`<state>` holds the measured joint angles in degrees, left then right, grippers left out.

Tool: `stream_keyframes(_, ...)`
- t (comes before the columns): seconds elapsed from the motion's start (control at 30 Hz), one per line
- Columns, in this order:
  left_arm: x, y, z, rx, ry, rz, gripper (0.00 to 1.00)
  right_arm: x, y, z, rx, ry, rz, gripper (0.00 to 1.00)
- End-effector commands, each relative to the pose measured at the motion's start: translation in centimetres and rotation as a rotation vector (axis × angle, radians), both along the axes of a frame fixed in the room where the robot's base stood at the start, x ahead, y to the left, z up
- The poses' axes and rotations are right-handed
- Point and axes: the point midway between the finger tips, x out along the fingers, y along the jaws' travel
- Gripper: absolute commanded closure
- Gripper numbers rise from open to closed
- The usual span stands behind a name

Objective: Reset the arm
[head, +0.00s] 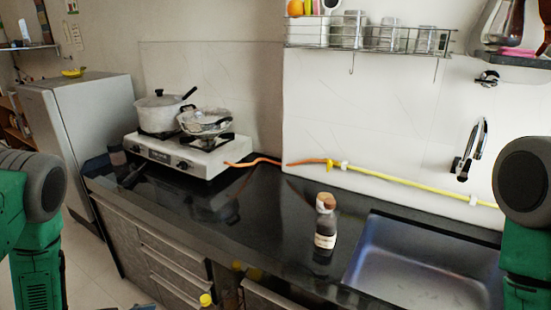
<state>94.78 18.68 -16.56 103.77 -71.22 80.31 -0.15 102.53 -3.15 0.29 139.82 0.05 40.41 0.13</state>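My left arm shows as a green and grey link at the left edge of the head view, beside the counter and in front of the fridge. My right arm shows as a green and grey link at the right edge, in front of the sink's right side. Neither gripper is in the picture, so their fingers and anything in them are out of sight. No clay waterpot can be made out.
A dark bottle with a cork-coloured top (325,228) stands upright on the black counter (262,215), left of the sink (420,265). A white stove (178,152) holds a lidded pot (160,112) and a pan (206,122). A wire rack (370,38) hangs above.

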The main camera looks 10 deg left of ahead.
Motion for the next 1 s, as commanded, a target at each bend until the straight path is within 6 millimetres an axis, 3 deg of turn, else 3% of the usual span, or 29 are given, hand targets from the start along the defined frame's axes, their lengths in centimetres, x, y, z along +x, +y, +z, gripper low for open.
stream_keyframes(0.17, -1.3, -2.3, -2.1, 0.080, 0.167, 0.199, 0.27, 0.0, 0.0, 0.0, 0.000, 0.001, 0.000, 0.60)
stream_keyframes(0.27, -4.1, -3.4, -3.8, 0.154, 0.336, 0.349, 0.27, 0.0, 0.0, 0.0, 0.000, 0.001, -0.001, 0.60)
stream_keyframes(0.47, -13.4, -4.5, -5.1, 0.322, 0.699, 0.589, 0.27, 0.0, 0.0, 0.0, 0.000, 0.001, -0.001, 0.60)
stream_keyframes(0.7, -24.3, -4.7, -3.0, 0.502, 1.037, 0.767, 0.27, 0.0, 0.0, 0.0, 0.000, 0.001, 0.000, 0.60)
stream_keyframes(1.0, -23.1, -5.0, -10.6, 0.506, 1.004, 0.753, 0.27, -0.1, 0.0, -7.6, 0.000, 0.001, 0.000, 0.60)
